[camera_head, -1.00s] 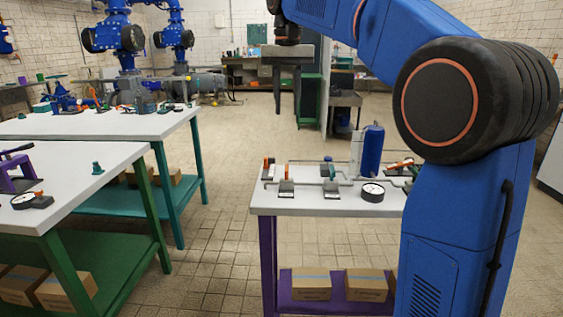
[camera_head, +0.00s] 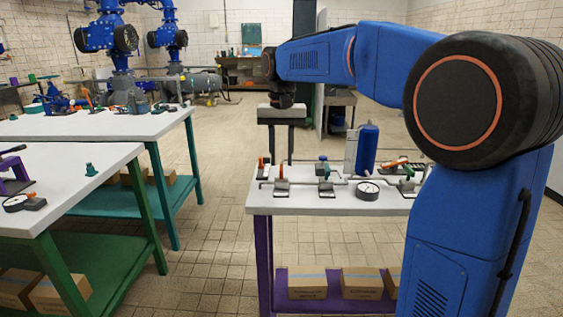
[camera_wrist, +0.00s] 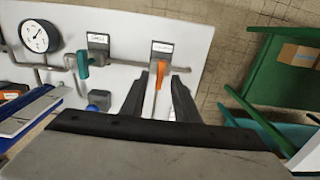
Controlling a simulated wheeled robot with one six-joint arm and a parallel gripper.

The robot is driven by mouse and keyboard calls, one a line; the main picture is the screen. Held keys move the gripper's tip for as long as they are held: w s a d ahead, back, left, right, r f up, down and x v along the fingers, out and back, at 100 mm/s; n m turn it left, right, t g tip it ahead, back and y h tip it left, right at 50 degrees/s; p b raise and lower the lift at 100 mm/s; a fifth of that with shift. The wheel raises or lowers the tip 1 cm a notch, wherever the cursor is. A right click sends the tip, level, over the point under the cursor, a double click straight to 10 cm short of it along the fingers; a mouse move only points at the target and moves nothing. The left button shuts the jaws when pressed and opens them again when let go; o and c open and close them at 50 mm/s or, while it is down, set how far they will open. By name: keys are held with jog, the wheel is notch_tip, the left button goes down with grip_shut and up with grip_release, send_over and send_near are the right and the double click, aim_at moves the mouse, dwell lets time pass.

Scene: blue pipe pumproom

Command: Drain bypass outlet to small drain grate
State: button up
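My gripper (camera_head: 281,158) hangs pointing down over the left end of the white valve table (camera_head: 300,205). In the wrist view its two dark fingers (camera_wrist: 160,95) are apart, with an orange lever (camera_wrist: 160,76) showing between them. I cannot tell whether they are at its height; no contact is clear. That lever stands on a labelled plate (camera_wrist: 162,47); in the head view it is at the front left (camera_head: 282,174). A teal lever (camera_wrist: 83,65) is beside it, also in the head view (camera_head: 325,180). The label text is unreadable. No drain grate can be made out.
A pressure gauge (camera_head: 368,190), a blue cylinder (camera_head: 367,148) and another orange handle (camera_head: 261,163) stand on the same table. A blue knob (camera_wrist: 98,98) is near my fingers. White-topped benches (camera_head: 85,165) stand left, with open tiled floor between.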

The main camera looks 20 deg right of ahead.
jog(key=shift+f, duration=1)
grip_shut()
